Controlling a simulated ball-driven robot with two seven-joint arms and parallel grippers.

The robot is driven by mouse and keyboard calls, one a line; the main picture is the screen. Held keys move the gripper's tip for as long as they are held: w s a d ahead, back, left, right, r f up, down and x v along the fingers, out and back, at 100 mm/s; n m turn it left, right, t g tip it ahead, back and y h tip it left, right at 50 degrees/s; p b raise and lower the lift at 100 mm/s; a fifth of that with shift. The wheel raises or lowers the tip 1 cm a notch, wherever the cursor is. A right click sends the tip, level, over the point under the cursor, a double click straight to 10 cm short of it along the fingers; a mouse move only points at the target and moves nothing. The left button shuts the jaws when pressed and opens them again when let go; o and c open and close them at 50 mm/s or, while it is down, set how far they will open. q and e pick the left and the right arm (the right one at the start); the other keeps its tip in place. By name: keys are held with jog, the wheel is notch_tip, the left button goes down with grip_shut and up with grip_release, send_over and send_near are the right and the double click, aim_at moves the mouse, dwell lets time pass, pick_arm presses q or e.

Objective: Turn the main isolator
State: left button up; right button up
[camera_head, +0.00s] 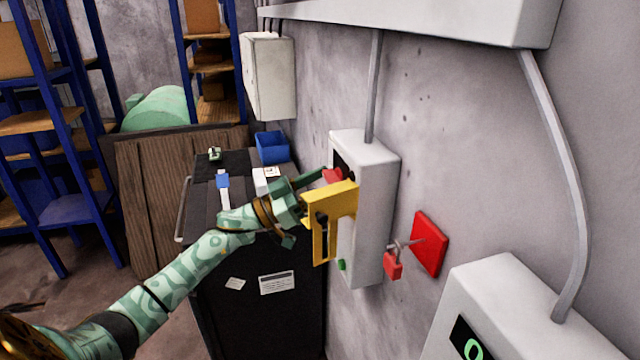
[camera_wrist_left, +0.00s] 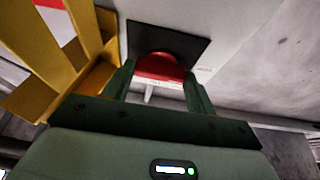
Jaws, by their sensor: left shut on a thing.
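The main isolator is a red knob (camera_head: 333,175) on a dark plate on the front of a white wall box (camera_head: 375,190). The knob also shows in the left wrist view (camera_wrist_left: 158,68), in front of its black plate (camera_wrist_left: 190,46). My left gripper (camera_head: 318,178) is at the knob, and its two dark green fingers are shut on it from either side. A yellow bracket (camera_head: 325,215) sits beside the gripper and partly hides the box front; it also shows in the left wrist view (camera_wrist_left: 78,60). My right gripper is not in view.
A red plate (camera_head: 429,243) with a red padlock (camera_head: 393,266) hangs on the wall right of the box. A dark cabinet (camera_head: 262,310) with a blue bin (camera_head: 271,148) stands left. Another white box (camera_head: 500,300) is at lower right.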

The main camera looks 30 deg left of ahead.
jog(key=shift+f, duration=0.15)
pick_arm(q)
jog(key=m+g+h+b, duration=0.1)
jog(key=m+g+b, duration=0.1)
jog(key=m, duration=0.4)
jog(key=m+g+b, duration=0.3)
jog(key=m+b, duration=0.1)
jog(key=m, duration=0.1)
jog(key=m+g+h+b, duration=0.1)
jog(key=m+g+b, duration=0.1)
jog(key=m, duration=0.4)
jog(key=shift+w+a+r+m+h+b, duration=0.1)
jog(key=shift+w+a+m+h+b, duration=0.2)
jog(key=shift+b, duration=0.55)
jog(key=m+g, duration=0.1)
jog(key=m, duration=0.1)
jog(key=shift+r+m+y+b, duration=0.15)
jog(key=shift+m+y+b, duration=0.15)
jog(key=shift+y, duration=0.1)
jog(key=shift+m+g+y, duration=0.3)
jog(key=shift+m+g, duration=0.1)
jog(key=shift+m, duration=0.6)
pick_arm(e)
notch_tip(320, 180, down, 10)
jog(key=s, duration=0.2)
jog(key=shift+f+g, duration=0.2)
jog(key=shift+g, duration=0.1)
pick_arm(q)
jog(key=o, duration=1)
jog(key=shift+r, duration=0.1)
